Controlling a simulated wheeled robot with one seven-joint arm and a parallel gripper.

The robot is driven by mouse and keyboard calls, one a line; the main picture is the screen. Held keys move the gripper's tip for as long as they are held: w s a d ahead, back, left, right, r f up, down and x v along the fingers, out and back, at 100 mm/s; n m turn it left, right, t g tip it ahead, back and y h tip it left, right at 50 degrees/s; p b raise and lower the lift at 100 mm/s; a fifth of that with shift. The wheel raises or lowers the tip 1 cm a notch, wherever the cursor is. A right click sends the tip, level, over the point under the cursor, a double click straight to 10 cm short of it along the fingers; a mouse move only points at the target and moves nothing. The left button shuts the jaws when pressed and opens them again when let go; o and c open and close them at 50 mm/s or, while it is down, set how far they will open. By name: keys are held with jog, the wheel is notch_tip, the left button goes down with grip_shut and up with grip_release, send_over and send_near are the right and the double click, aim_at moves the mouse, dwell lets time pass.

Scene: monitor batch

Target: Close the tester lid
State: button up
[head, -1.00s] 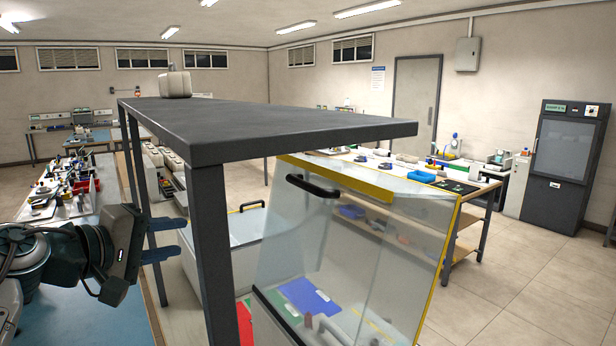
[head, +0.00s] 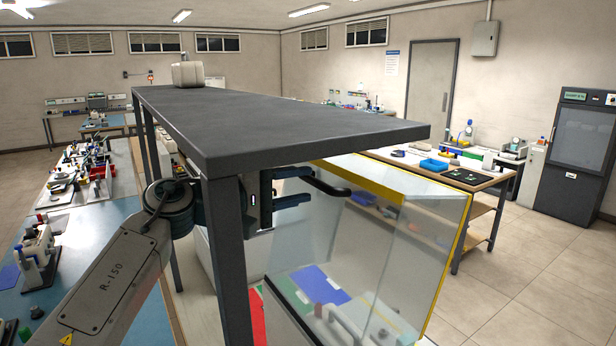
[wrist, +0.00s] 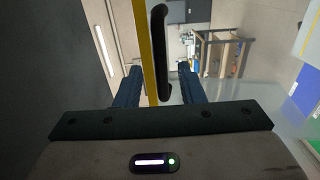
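The tester lid (head: 375,245) is a clear cover with yellow edges, standing raised over the tester. Coloured panels, red, green and blue, show at the tester base (head: 320,285) below it. The lid's black handle (head: 327,185) is at its upper left edge. My gripper (head: 308,187) is open beside the handle, its two blue fingers pointing right towards it. In the wrist view, the handle (wrist: 158,50) and the yellow lid edge (wrist: 146,45) appear between the open fingers (wrist: 158,78). I cannot tell whether the fingers touch the handle.
A dark shelf top (head: 280,120) on grey posts stands close above and left of my gripper; one post (head: 228,270) partly hides my arm. A blue bench (head: 90,250) with tools is at left. A wooden table (head: 440,170) stands behind the lid, with open floor at right.

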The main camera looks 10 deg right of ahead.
jog(key=shift+x, duration=1.2)
